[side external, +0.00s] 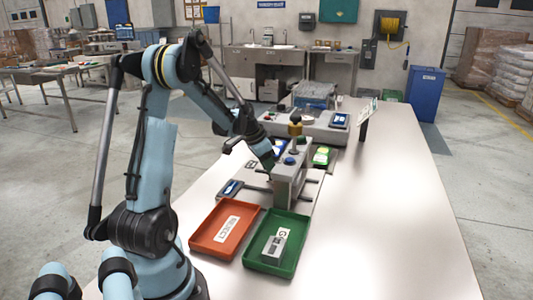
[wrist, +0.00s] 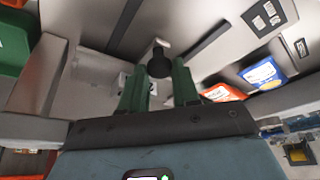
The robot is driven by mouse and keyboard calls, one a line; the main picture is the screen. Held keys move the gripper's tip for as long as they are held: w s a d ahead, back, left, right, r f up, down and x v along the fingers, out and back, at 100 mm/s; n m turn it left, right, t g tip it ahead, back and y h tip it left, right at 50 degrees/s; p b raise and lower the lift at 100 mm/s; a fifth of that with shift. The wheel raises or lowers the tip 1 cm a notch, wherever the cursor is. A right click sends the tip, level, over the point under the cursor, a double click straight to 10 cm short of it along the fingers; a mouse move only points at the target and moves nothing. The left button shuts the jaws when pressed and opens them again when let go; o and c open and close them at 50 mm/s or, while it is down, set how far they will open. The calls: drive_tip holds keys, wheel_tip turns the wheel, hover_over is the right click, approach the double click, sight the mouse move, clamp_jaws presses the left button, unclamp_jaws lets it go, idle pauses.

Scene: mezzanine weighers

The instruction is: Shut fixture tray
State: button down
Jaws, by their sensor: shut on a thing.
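The grey fixture (side external: 289,190) stands upright on the white table, with a yellow and black piece on its top and a blue button beside it. Rails (side external: 258,187) run out from its left side at table level. My gripper (side external: 272,168) reaches down at the fixture's left side; the arm and fixture partly hide its fingertips. In the wrist view my green fingers (wrist: 158,82) close around a round dark knob (wrist: 158,62) on a pale bar. The pale fixture tray (wrist: 98,64) seems to lie behind the fingers; how far it stands out is unclear.
An orange tray (side external: 201,241) marked REJECT and a green tray (side external: 296,257) holding a grey block lie in front. A small blue-screened unit (side external: 230,187) sits left of the rails. A grey machine (side external: 325,128) stands behind. The table's right side is clear.

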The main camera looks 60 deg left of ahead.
drive_tip(key=shift+w+d, duration=0.2)
drive_tip(key=shift+w, duration=0.05)
drive_tip(key=c, duration=0.8)
unclamp_jaws()
drive_tip(key=shift+s, duration=0.1)
drive_tip(key=v, duration=1.2)
drive_tip(key=shift+t+y, duration=0.3)
drive_tip(key=d, duration=0.4)
drive_tip(key=w+d, duration=0.1)
drive_tip(key=d, duration=0.4)
drive_tip(key=w+d+r, duration=0.1)
drive_tip(key=d, duration=0.4)
drive_tip(key=s+d+f, duration=0.1)
drive_tip(key=d, duration=0.4)
drive_tip(key=s+d+f+t, duration=0.1)
drive_tip(key=s+d, duration=0.1)
drive_tip(key=d, duration=0.3)
drive_tip(key=s+d+f+t, duration=0.1)
drive_tip(key=d, duration=0.4)
drive_tip(key=shift+s+d, duration=0.15)
drive_tip(key=shift+d, duration=0.2)
